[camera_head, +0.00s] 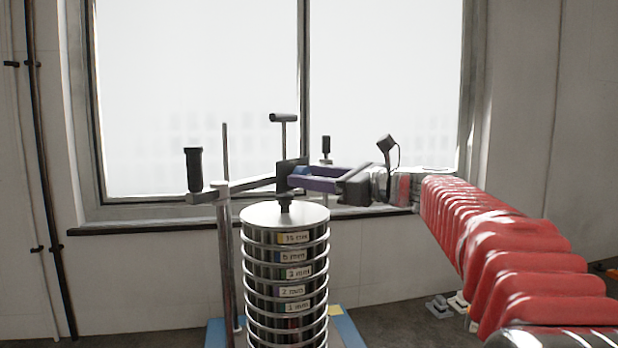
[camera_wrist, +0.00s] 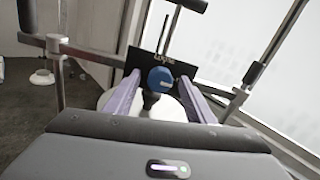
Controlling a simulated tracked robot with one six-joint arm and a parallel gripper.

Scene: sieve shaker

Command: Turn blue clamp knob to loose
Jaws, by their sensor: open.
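The blue clamp knob (camera_wrist: 161,79) is round and faces the wrist camera, in front of a black plate (camera_wrist: 134,60) with small light lettering I cannot read. My gripper (camera_wrist: 160,77) is open, one purple finger to the left of the knob and the other to the right. In the wrist view gaps show between the knob and both fingers. In the head view my gripper (camera_head: 293,179) reaches in from the right above the sieve stack, at the clamp. The knob is mostly hidden there by the fingers, and contact cannot be judged.
The sieve stack (camera_head: 285,300) with labelled rings stands below the clamp, under a metal lid (camera_head: 262,214). An upright rod (camera_head: 226,262) and a black-handled post (camera_head: 194,170) stand to the left. A T-handle (camera_head: 284,118) rises behind. A window (camera_head: 200,90) is beyond.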

